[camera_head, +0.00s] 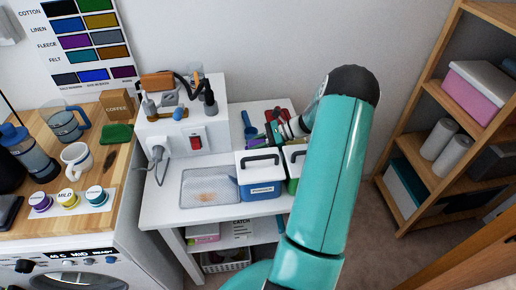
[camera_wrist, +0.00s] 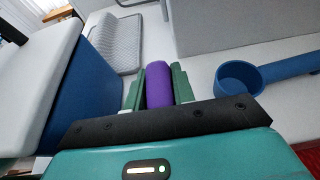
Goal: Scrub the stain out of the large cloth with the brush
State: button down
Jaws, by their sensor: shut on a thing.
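The large cloth (camera_head: 210,187) is pale grey and quilted. It lies flat on the white table with an orange-brown stain (camera_head: 207,197) near its front edge. It also shows at the upper left of the wrist view (camera_wrist: 110,45). My gripper (camera_head: 282,130) is over the back right of the table, behind the lidded boxes and apart from the cloth. In the wrist view its green fingers (camera_wrist: 158,72) are shut on a purple, rounded handle-like piece (camera_wrist: 159,88). I cannot tell from its visible part whether this is the brush; the rest is hidden.
A blue box (camera_head: 262,188) with a white lid stands right of the cloth, beside a green one (camera_head: 292,185). A blue scoop (camera_wrist: 240,77) lies right of my gripper. A white block (camera_head: 185,125) with a switch stands behind the cloth. A wooden shelf (camera_head: 428,150) is at the right.

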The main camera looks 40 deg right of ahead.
jog(key=shift+r, duration=2.4)
